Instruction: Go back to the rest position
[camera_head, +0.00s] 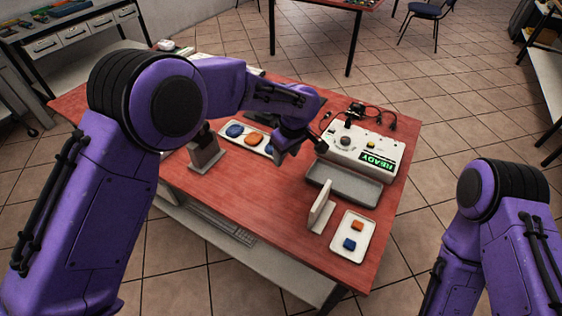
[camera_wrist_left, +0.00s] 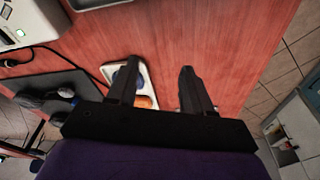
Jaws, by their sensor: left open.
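My left gripper (camera_head: 299,147) is over the red table (camera_head: 255,205), between the tray of round pieces and the white device. In the left wrist view my left gripper (camera_wrist_left: 156,72) is open, with nothing between its two dark fingers. A white tray with blue and orange pieces (camera_wrist_left: 152,86) shows below, partly hidden by one finger. My right arm (camera_head: 495,225) is at the right of the head view, off the table; its gripper is out of view.
A white device (camera_head: 364,150) with a green READY display has a black cable (camera_head: 373,110) behind it. A grey tray (camera_head: 343,184), a white upright holder (camera_head: 321,207) and a small white tray (camera_head: 366,222) stand nearby. A grey block (camera_head: 205,152) stands left of the gripper.

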